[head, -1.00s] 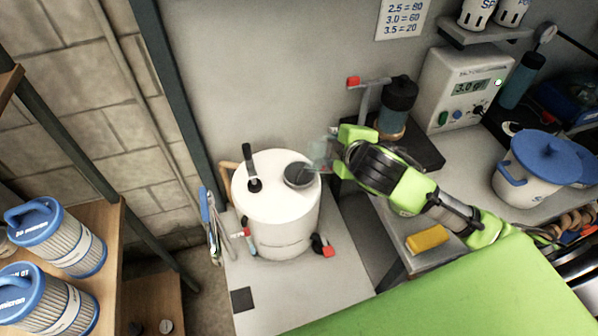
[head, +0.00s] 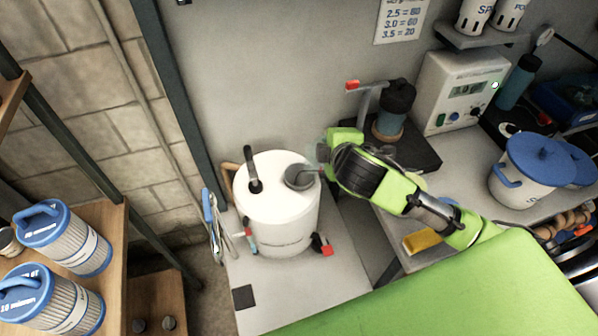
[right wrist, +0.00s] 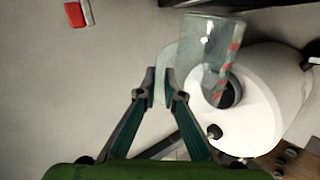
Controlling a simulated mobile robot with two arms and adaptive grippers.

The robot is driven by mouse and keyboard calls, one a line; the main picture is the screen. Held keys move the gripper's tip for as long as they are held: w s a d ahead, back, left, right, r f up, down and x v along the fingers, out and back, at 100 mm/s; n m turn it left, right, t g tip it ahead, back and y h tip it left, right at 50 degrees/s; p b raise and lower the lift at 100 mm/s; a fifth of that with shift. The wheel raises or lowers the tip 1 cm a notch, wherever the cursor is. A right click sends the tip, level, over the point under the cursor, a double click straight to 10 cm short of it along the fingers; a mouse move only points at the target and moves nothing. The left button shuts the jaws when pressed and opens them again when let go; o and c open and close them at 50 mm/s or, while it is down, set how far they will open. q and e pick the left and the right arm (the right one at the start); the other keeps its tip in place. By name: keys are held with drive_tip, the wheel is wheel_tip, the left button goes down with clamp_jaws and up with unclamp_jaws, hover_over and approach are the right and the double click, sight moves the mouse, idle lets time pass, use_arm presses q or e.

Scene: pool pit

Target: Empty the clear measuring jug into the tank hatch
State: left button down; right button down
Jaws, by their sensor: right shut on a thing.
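The white tank (head: 277,222) stands on the low shelf, with its round dark hatch (head: 299,177) open on top. My right gripper (head: 322,152) is beside the hatch, at its upper right in the head view. In the right wrist view, the gripper (right wrist: 164,86) is shut on the handle side of the clear measuring jug (right wrist: 208,48). The jug has red marks and is tilted, with one end over the hatch (right wrist: 229,92). In the head view, the jug is faint and mostly hidden by the gripper. I cannot tell how much liquid it holds. My left gripper is out of view.
A black hose fitting (head: 253,170) stands up from the tank top. To the right are a dark blue canister (head: 396,103), a meter box (head: 458,88), a yellow sponge (head: 425,241) and a blue-lidded tub (head: 530,175). Filter cartridges (head: 62,238) stand at left.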

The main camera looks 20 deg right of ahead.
drive_tip(key=shift+w+a+r+h+p, duration=0.15)
drive_tip(key=shift+a+r+h+p, duration=0.15)
drive_tip(key=shift+a+p, duration=0.45)
drive_tip(key=shift+w+a+r+n+h+p, duration=0.2)
drive_tip(key=shift+a+n+h+p, duration=0.25)
drive_tip(key=shift+p, duration=0.75)
